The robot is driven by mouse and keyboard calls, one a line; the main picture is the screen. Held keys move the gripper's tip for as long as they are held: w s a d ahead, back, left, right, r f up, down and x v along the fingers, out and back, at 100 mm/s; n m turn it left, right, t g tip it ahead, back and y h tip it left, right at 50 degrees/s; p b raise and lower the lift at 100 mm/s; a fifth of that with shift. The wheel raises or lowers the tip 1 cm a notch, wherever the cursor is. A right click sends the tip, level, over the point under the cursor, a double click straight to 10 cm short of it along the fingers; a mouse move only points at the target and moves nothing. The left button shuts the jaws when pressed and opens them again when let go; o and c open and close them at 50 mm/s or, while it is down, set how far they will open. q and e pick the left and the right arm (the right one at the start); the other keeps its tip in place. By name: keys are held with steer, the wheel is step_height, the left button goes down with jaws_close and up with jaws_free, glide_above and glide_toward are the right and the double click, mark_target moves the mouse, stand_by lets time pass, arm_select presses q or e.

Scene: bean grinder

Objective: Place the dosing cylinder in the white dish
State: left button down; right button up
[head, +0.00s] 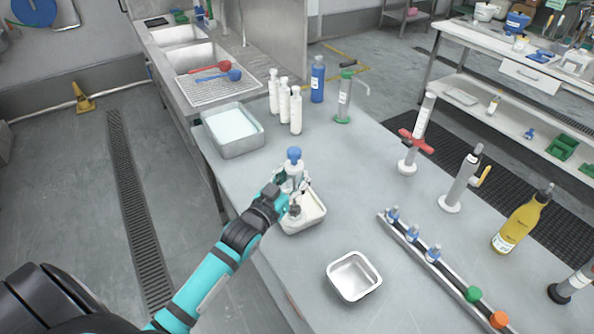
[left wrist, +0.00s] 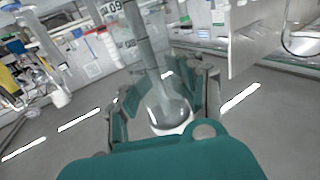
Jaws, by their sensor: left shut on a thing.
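My left gripper (head: 293,186) is shut on a pale, see-through cylinder with a blue top (head: 294,156). In the left wrist view the gripper (left wrist: 165,95) has its fingers on both sides of a clear grey tube (left wrist: 150,55) with a wide rounded end (left wrist: 168,113). I take this to be the dosing cylinder. In the head view the gripper is over the white dish (head: 312,220), at the table's left side, and partly covers it. I cannot tell whether the cylinder touches the dish. My right gripper is not in view.
A steel pan (head: 354,276) stands in front of the dish. A steel tray with white contents (head: 236,146) is behind left. White bottles (head: 296,110), a blue bottle (head: 318,80) and a green-topped cylinder (head: 344,98) stand at the back. A rack (head: 440,270) and yellow bottle (head: 520,222) are right.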

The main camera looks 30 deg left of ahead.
arm_select(q)
steer(key=w+a+f+p, duration=0.1)
steer(key=w+f, duration=0.3)
steer(key=shift+w+a, duration=0.4)
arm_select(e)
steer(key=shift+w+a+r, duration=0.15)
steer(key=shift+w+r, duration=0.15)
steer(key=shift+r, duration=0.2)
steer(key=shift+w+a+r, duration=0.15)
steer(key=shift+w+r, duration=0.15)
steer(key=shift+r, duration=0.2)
arm_select(q)
steer(key=shift+f, duration=0.15)
steer(key=c, duration=0.8)
jaws_free()
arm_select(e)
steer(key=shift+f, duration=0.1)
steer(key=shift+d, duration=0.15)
